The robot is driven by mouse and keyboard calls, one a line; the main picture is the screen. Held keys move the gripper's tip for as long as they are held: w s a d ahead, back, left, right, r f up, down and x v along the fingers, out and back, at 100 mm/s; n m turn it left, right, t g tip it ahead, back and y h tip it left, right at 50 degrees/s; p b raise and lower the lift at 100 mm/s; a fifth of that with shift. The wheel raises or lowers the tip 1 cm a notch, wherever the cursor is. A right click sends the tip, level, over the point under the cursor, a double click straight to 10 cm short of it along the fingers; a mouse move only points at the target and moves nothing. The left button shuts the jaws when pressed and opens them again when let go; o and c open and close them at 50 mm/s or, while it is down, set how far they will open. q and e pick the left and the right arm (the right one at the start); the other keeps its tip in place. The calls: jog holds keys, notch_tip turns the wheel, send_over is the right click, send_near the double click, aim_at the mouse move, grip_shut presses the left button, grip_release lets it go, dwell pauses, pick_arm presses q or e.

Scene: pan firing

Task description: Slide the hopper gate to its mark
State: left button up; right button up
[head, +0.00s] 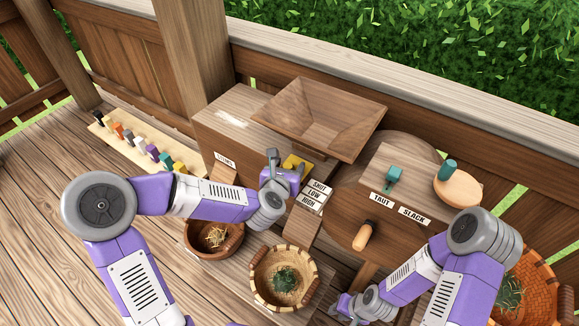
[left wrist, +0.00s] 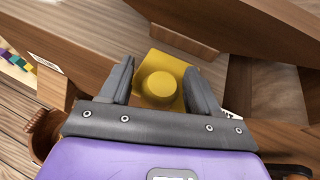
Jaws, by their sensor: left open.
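The wooden hopper (head: 318,112) stands on a wooden box, with the yellow gate (head: 298,161) below its front. In the left wrist view the gate is a yellow plate with a round yellow knob (left wrist: 158,86). My left gripper (left wrist: 160,84) is open, one finger on each side of the knob with gaps showing. In the head view my left gripper (head: 285,164) partly hides the gate. The mark labels SHUT, LOW and HIGH (head: 313,194) run down beside the gate; the gate lies nearest SHUT. My right gripper (head: 345,306) is low near the bottom edge, its fingers unclear.
A basket with greenery (head: 262,274) and a bowl of straw (head: 196,236) stand below the hopper. A TAUT/SLACK lever (head: 394,178) and a wooden wheel (head: 345,215) are to the right. An orange basket (head: 541,274) is at far right. Coloured blocks line a board at left.

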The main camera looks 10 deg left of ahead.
pick_arm(q)
jog(key=shift+w+f, duration=0.2)
jog(key=shift+w, duration=0.2)
jog(key=shift+c, duration=0.4)
